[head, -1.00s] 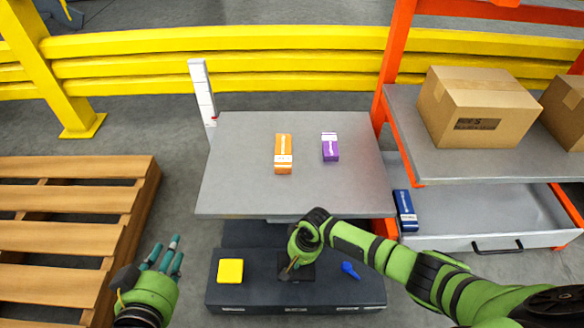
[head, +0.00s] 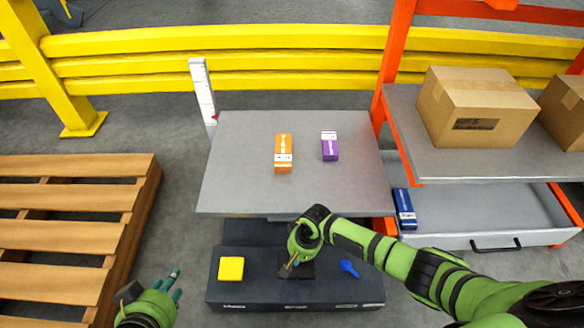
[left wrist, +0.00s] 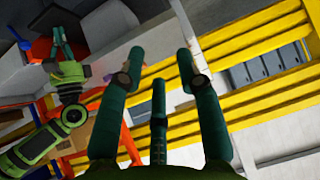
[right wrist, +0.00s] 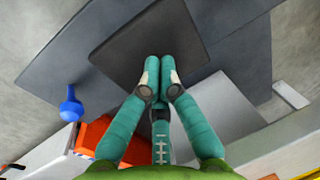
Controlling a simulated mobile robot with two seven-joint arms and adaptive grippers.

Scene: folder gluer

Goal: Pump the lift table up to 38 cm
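The lift table's grey top (head: 240,185) stands raised above its dark base (head: 345,295). An orange box (head: 283,152) and a purple box (head: 330,146) stand on the top. A white upright scale (head: 202,88) with a small red mark stands at the top's back left corner. The base carries a yellow pad (head: 231,268), a black pedal plate (right wrist: 150,40) and a blue knob (head: 349,268). My right gripper (right wrist: 160,70) has its fingers together, empty, at the black plate; contact is unclear. My left gripper (left wrist: 158,70) is spread open and empty, left of the base.
A wooden pallet (head: 75,225) lies at the left. At the right, an orange-framed shelf (head: 440,165) holds cardboard boxes (head: 480,105), above an open drawer (head: 475,220) with a blue box (head: 405,208). Yellow rails (head: 250,65) run behind. Grey floor is free between pallet and table.

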